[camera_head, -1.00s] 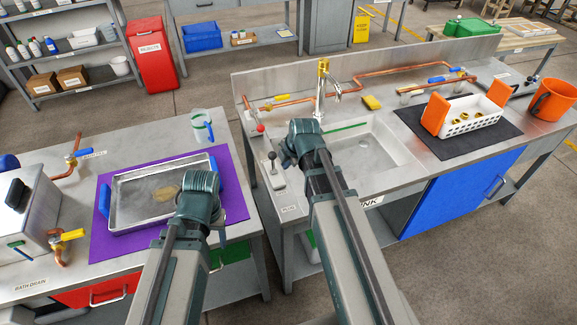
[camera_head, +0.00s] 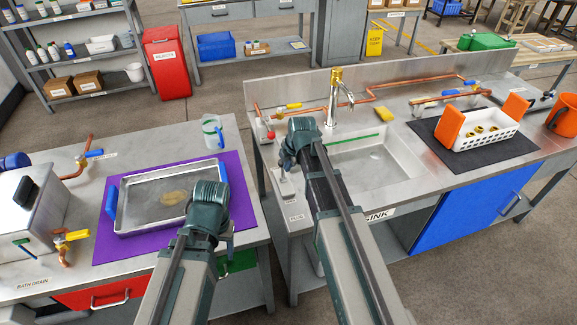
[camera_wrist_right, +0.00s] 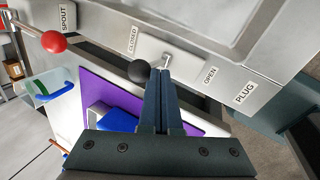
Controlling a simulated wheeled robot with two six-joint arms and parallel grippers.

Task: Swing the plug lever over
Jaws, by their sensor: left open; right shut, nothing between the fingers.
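The plug lever's black ball knob (camera_wrist_right: 138,71) is in the right wrist view. Its thin rod runs to a light metal plate between the CLOSED and OPEN labels, and the knob leans to the CLOSED side. My right gripper (camera_wrist_right: 161,74) is shut and empty. Its fingertips are close beside the knob, on its right; I cannot tell if they touch. In the head view my right gripper (camera_head: 286,164) is over the lever plate (camera_head: 291,189) left of the sink basin and hides the knob. My left gripper (camera_head: 229,241) is open by the purple mat's right edge, partly hidden by its wrist.
A red-knobbed spout lever (camera_wrist_right: 53,41) is near the plug lever. The sink basin (camera_head: 395,182) and tap (camera_head: 334,97) are to the right. A metal tray (camera_head: 140,222) lies on the purple mat (camera_head: 108,247). A clear jug (camera_head: 211,132) stands behind. A gap separates the two benches.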

